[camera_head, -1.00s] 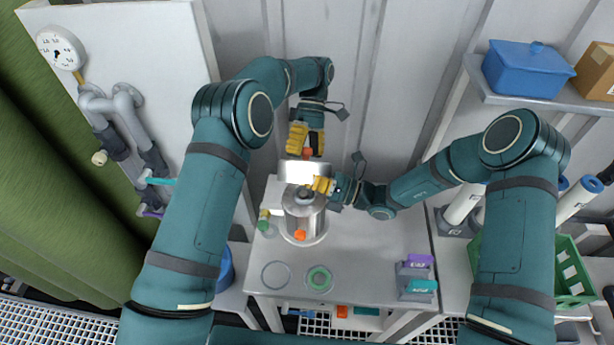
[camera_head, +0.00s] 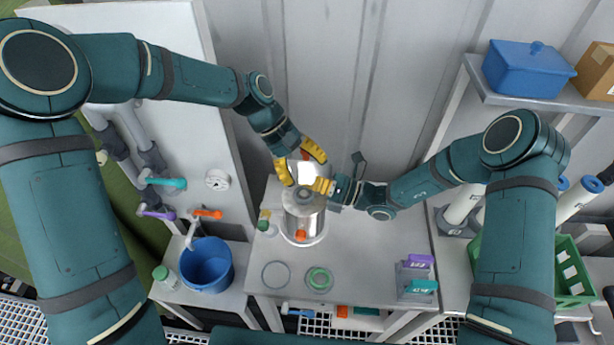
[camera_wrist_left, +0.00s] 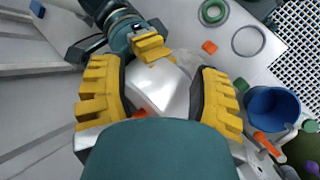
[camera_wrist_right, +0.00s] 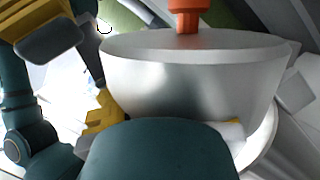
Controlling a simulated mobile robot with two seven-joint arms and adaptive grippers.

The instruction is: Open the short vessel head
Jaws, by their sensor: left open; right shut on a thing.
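The short vessel (camera_head: 303,222) is a steel cylinder standing on the table, with an orange fitting low on its front. Its silvery head (camera_head: 307,173) shows above and behind the vessel's top, with an orange knob on it, clearest in the right wrist view (camera_wrist_right: 190,75). My right gripper (camera_head: 323,187) is shut on the head's near right edge; its grip is partly hidden. My left gripper (camera_head: 302,167) is open, with its yellow fingers on either side of the head. The left wrist view also shows the head (camera_wrist_left: 160,88) between the spread fingers. I cannot tell whether they touch it.
A grey ring (camera_head: 276,275) and a green ring (camera_head: 319,279) lie on the table front. A holder with purple and teal handles (camera_head: 417,278) stands to the right. A blue bucket (camera_head: 207,265) is at left, below pipes and valves. The table's middle right is clear.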

